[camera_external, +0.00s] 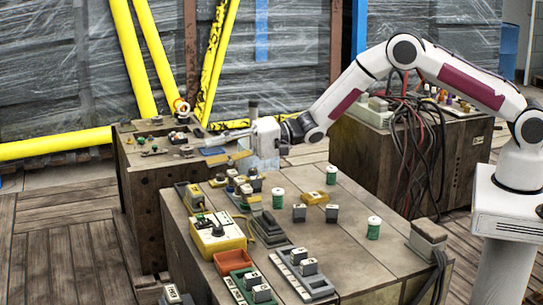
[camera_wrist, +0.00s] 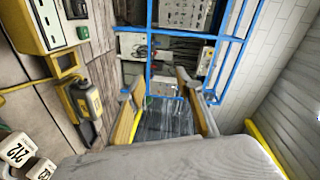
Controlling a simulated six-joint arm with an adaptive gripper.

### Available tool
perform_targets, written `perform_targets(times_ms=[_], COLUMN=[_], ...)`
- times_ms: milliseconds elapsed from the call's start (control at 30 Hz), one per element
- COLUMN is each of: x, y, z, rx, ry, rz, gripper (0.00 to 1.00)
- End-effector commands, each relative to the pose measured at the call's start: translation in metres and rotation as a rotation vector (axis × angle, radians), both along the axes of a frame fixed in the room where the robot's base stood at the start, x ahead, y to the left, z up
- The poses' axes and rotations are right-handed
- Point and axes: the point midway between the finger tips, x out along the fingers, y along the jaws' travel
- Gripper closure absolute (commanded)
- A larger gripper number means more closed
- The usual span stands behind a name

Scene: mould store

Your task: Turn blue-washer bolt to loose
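My gripper (camera_external: 222,130) reaches left from the white wrist, above the gap between the front table and the back-left block. In the wrist view its two tan fingers stand apart with nothing held between them (camera_wrist: 160,88). The back-left block (camera_external: 140,185) carries several small fittings, including a dark plate with small parts (camera_external: 178,136) and a flat blue piece (camera_external: 214,151). I cannot make out a bolt with a blue washer or a loose mark in either view; such parts are too small to tell.
The front table (camera_external: 345,225) holds a yellow box (camera_external: 217,238), an orange tray (camera_external: 233,260), green-and-white cups (camera_external: 374,228) and several numbered blocks. A right-hand block (camera_external: 360,155) carries hanging cables (camera_external: 410,150). Yellow pipes (camera_external: 55,143) stand behind the back-left block.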

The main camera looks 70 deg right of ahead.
Motion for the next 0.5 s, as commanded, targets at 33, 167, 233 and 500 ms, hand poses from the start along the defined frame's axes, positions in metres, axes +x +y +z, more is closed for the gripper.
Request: perform_targets(times_ms=[33, 167, 233, 500], x=[0.001, 0.004, 0.006, 0.011], y=[0.001, -0.001, -0.003, -0.021], z=[0.0, -0.001, -0.001, -0.011], rx=[0.04, 0.158, 0.223, 0.47], ry=[0.025, 0.095, 0.132, 0.266], rz=[-0.028, -0.113, -0.16, -0.347], gripper=[0.64, 0.64, 0.64, 0.64])
